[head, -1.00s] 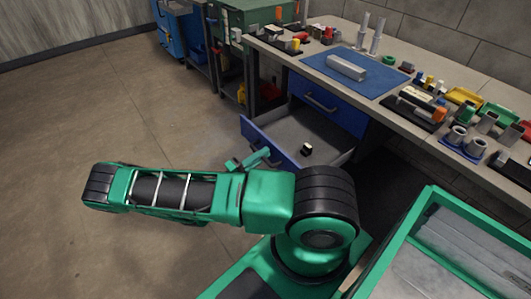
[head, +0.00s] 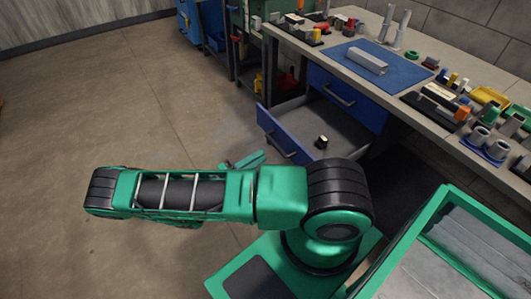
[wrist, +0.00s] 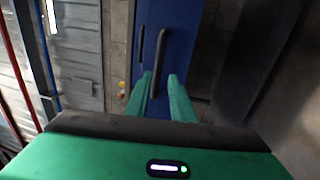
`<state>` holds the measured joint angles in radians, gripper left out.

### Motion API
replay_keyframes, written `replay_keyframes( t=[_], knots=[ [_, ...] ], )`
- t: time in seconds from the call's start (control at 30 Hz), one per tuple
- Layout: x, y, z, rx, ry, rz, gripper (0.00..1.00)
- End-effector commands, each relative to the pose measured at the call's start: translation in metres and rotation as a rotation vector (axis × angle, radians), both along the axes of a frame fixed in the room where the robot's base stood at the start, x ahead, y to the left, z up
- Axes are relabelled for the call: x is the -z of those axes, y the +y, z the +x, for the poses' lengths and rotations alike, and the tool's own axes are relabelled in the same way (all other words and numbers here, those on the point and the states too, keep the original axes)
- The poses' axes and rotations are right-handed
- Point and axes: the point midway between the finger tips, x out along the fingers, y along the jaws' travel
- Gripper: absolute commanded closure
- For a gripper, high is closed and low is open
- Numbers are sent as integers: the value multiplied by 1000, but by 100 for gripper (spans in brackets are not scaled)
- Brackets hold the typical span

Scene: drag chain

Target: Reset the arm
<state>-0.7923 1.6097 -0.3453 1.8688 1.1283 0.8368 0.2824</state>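My green arm (head: 205,197) stretches across the lower middle of the head view, with its elbow at the left. My gripper (head: 243,160) shows partly behind the arm, on the floor side of the open drawer's front. In the wrist view my gripper (wrist: 161,85) is open. Its two green fingers are apart, with nothing held between them. The blue drawer front (wrist: 182,35) lies ahead, and its dark handle (wrist: 160,60) appears partly between the fingers. I cannot tell the exact gap to the handle.
The open blue drawer (head: 285,137) holds a small black and white item (head: 321,142). Above it, the workbench (head: 400,100) carries a blue mat (head: 390,75) with a grey bar (head: 367,61) and several small parts. My green-framed tray is at lower right. Floor at left is clear.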

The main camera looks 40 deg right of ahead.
Motion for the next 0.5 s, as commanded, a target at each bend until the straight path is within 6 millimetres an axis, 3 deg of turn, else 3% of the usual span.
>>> replay_keyframes(
  t=[0.2, 0.5],
  knots=[
    [3, 16, 2, -1, 0, 0, 78],
    [4, 18, 2, -1, 1, 0, 78]
  ],
)
